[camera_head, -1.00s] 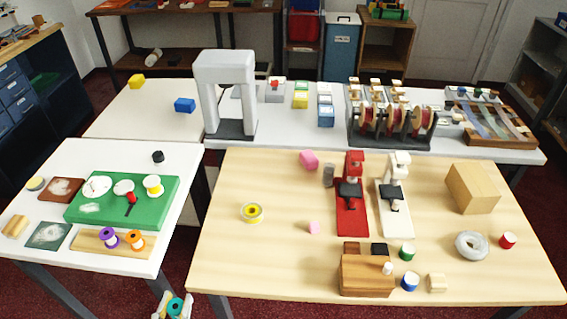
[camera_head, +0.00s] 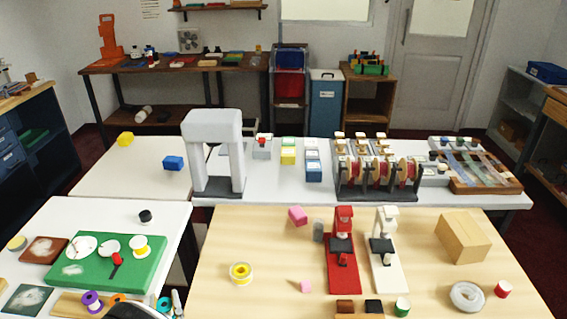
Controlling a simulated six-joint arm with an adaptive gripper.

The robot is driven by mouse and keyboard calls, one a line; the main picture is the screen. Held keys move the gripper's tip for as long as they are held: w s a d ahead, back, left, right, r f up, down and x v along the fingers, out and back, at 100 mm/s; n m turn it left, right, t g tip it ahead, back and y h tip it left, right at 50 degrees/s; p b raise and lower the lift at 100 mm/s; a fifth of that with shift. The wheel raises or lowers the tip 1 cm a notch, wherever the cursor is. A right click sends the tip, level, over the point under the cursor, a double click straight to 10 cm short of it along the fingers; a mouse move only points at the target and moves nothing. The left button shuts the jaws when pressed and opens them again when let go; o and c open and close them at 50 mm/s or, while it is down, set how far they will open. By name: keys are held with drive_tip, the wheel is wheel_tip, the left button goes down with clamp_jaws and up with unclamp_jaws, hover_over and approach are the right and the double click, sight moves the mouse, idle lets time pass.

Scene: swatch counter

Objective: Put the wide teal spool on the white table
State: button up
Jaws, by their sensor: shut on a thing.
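The wide teal spool (camera_head: 164,307) is at the bottom edge of the view, partly cut off and partly covered by my gripper. My gripper (camera_head: 171,301) is shut on it, beside the right front part of the left white table (camera_head: 178,226). Whether the spool is over the table top or just off its edge, I cannot tell. On this table a green board (camera_head: 75,278) bears white discs, a yellow-and-white spool (camera_head: 140,247) and a red spool-like piece (camera_head: 116,262). A purple spool (camera_head: 92,302) and an orange spool (camera_head: 119,298) stand at the front.
A small black cylinder (camera_head: 145,216) stands near the table's back right, with bare white surface around it. A brown tile (camera_head: 43,250) and a dark green tile (camera_head: 27,300) lie on the left. The wooden table (camera_head: 215,295) stands to the right, past a gap.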

drive_tip(key=w+d+r+n+y, duration=0.1)
drive_tip(key=w+d+r, duration=0.2)
drive_tip(key=w+d, duration=0.45)
drive_tip(key=w+d+r+y, duration=0.1)
drive_tip(key=w+d+r, duration=0.2)
drive_tip(key=w+d, duration=0.45)
drive_tip(key=w+d+r+m+h, duration=0.1)
drive_tip(key=d+r+h, duration=0.1)
drive_tip(key=d, duration=0.8)
drive_tip(key=w+d+r+m+h, duration=0.2)
drive_tip(key=d+h, duration=0.1)
drive_tip(key=d, duration=0.7)
drive_tip(key=w+d+r+m+t+h, duration=0.1)
drive_tip(key=d+r+h, duration=0.1)
drive_tip(key=d, duration=0.9)
drive_tip(key=shift+w+r+m+h, duration=0.35)
drive_tip(key=shift+w+m+h, duration=0.05)
drive_tip(key=shift+a, duration=0.1)
